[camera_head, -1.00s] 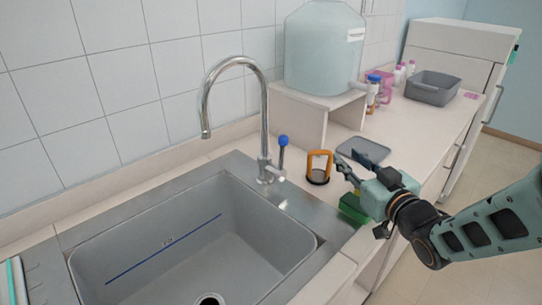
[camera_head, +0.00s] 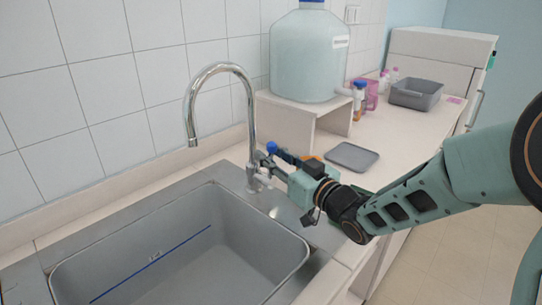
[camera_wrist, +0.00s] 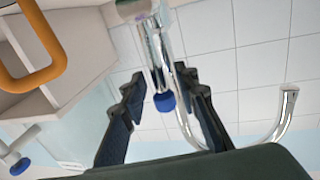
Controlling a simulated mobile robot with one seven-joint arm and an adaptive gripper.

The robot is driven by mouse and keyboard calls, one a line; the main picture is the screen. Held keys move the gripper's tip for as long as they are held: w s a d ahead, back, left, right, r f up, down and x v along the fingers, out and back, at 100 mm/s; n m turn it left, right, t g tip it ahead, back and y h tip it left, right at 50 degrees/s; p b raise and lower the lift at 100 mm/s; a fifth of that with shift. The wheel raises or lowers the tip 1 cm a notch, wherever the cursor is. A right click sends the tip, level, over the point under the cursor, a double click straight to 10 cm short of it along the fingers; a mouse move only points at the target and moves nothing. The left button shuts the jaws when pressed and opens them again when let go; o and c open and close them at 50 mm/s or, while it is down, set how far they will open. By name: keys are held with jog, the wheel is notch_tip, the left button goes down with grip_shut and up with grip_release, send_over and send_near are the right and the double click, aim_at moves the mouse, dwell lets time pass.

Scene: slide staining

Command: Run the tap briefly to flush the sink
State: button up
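The chrome gooseneck tap (camera_head: 247,100) stands behind the grey sink (camera_head: 190,262); no water shows at its spout. Its lever carries a blue knob (camera_head: 271,147). My gripper (camera_head: 268,163) is at the tap's lever, just right of the tap's base. In the wrist view the fingers of my gripper (camera_wrist: 163,82) are apart, with the chrome lever and its blue knob (camera_wrist: 165,102) between them. I cannot tell whether either finger touches the lever. The drain is out of view.
An orange-handled item (camera_head: 312,158) is partly hidden behind my gripper; an orange handle (camera_wrist: 57,58) shows in the wrist view. A large carboy (camera_head: 308,60) stands on a white shelf (camera_head: 287,122). A grey mat (camera_head: 352,156) and a grey bin (camera_head: 417,94) lie farther right.

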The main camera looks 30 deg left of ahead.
jog(key=shift+w+a, duration=0.1)
jog(key=shift+a, duration=0.15)
grip_shut()
jog(key=shift+w+r, duration=0.1)
